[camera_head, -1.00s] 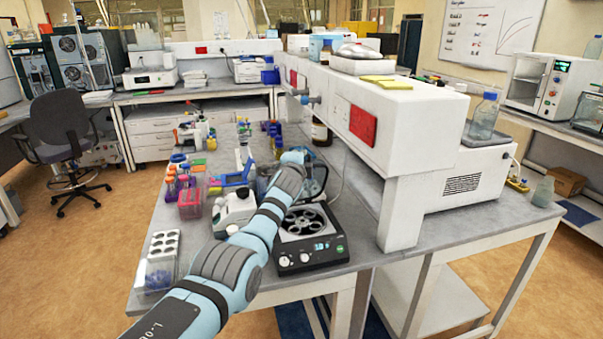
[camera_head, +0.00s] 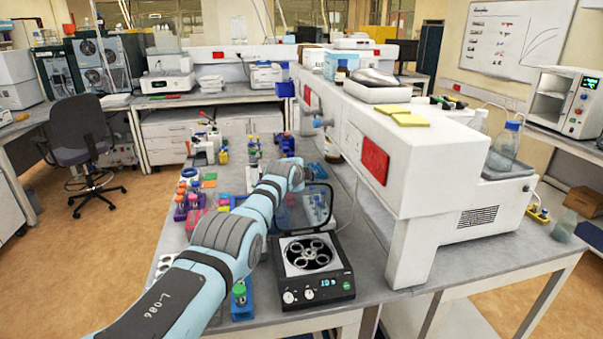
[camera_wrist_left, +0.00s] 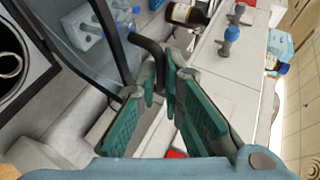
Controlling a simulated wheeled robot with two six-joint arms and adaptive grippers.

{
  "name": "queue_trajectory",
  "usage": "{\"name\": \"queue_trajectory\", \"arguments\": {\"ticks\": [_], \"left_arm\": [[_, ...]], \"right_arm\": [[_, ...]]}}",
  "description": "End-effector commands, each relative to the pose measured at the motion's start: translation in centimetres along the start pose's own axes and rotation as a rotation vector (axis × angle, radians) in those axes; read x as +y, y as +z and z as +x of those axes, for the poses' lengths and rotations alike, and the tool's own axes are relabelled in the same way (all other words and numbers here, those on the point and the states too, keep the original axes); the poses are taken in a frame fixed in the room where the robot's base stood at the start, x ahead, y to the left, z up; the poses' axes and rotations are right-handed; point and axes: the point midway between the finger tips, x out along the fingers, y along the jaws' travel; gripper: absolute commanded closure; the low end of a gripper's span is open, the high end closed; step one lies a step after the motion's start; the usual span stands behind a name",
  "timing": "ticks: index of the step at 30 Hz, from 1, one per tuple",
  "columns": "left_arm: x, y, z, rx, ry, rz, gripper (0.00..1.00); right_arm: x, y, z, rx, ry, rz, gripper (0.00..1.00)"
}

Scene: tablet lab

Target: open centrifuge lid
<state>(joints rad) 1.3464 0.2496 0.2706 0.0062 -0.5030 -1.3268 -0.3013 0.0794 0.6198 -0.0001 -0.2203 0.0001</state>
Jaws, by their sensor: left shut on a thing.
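The centrifuge (camera_head: 317,290) is a black box with a lit display and two knobs at the front edge of the bench. Its round rotor (camera_head: 309,253) is uncovered. The clear, dark-rimmed lid (camera_head: 304,212) stands up at the back, hinged on the body. My left arm reaches along the left side to the lid's top edge. In the wrist view my left gripper (camera_wrist_left: 163,82) is shut on a dark curved part (camera_wrist_left: 146,47) beside the lid's rim, which looks like its handle. In the head view the fingertips are mostly hidden. My right gripper is out of view.
A white bench unit with a red panel (camera_head: 375,160) stands close on the right. Tube racks (camera_head: 190,205) and small items stand on the left behind my arm. A brown bottle (camera_wrist_left: 187,14) shows near the gripper in the wrist view.

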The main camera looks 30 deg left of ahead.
Motion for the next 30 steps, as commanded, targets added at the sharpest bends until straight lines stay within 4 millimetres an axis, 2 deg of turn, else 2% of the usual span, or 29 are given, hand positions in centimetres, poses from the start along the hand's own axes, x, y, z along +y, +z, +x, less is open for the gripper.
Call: {"name": "queue_trajectory", "arguments": {"ticks": [2,3,6,22,26,30], "left_arm": [[-0.3,0.0,-0.1,0.002,-0.01,-0.003,1.0],[-0.3,0.1,-0.1,0.001,-0.009,-0.004,0.87],[-0.3,0.2,-0.1,-0.001,-0.01,-0.004,0.72],[-0.5,0.2,-0.7,-0.001,-0.015,-0.002,0.72],[0.1,0.2,-2.0,-0.001,-0.014,0.0,0.72],[1.3,0.4,-4.3,-0.001,-0.012,0.001,0.72]], "right_arm": [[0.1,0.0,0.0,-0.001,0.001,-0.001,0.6],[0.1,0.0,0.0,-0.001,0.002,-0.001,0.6],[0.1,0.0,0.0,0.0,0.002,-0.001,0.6],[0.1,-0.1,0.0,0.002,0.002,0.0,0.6],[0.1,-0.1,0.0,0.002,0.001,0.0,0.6],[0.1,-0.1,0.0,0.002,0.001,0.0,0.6]]}}
